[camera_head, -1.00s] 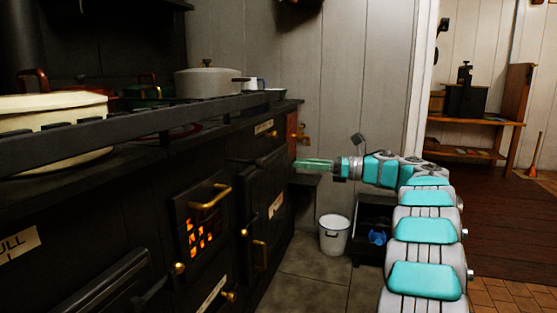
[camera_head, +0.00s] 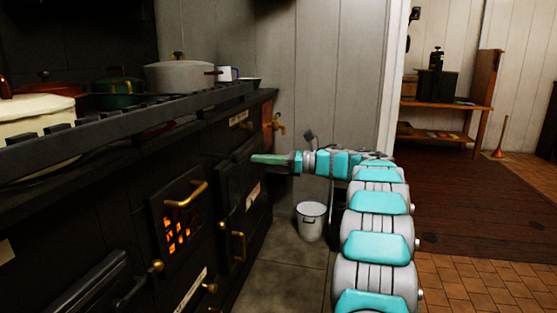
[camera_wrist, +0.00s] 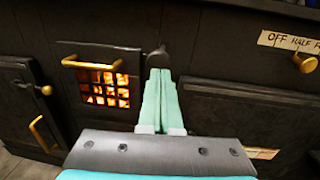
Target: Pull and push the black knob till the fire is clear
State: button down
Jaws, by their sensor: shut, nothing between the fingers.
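A dark rounded knob (camera_wrist: 157,57) shows in the wrist view on the black stove front, just beyond my fingertips. Whether they touch it I cannot tell. I cannot make it out in the head view. My gripper (camera_wrist: 159,72) is shut and empty, its green fingers side by side, pointing at the stove. In the head view my gripper (camera_head: 255,159) is level beside the stove front. The fire glows orange behind a grate (camera_wrist: 105,88), left of the knob in the wrist view; a glowing grate (camera_head: 180,236) also shows in the head view.
Pots, including a grey one (camera_head: 180,77), stand on the stove top behind a rail (camera_head: 130,128). Brass handles (camera_wrist: 90,65) stick out from the front. A white bucket (camera_head: 311,222) stands on the floor beyond. Open floor (camera_head: 470,245) lies to the right.

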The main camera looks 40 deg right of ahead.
aim_at(226, 157)
jog(key=shift+x, duration=1.55)
jog(key=b+x, duration=0.6)
jog(key=shift+w+f, duration=0.25)
jog(key=shift+w, duration=0.3)
jog(key=shift+w+a+r, duration=0.2)
jog(key=shift+w+r, duration=0.05)
jog(key=shift+a, duration=0.1)
jog(key=shift+b, duration=0.3)
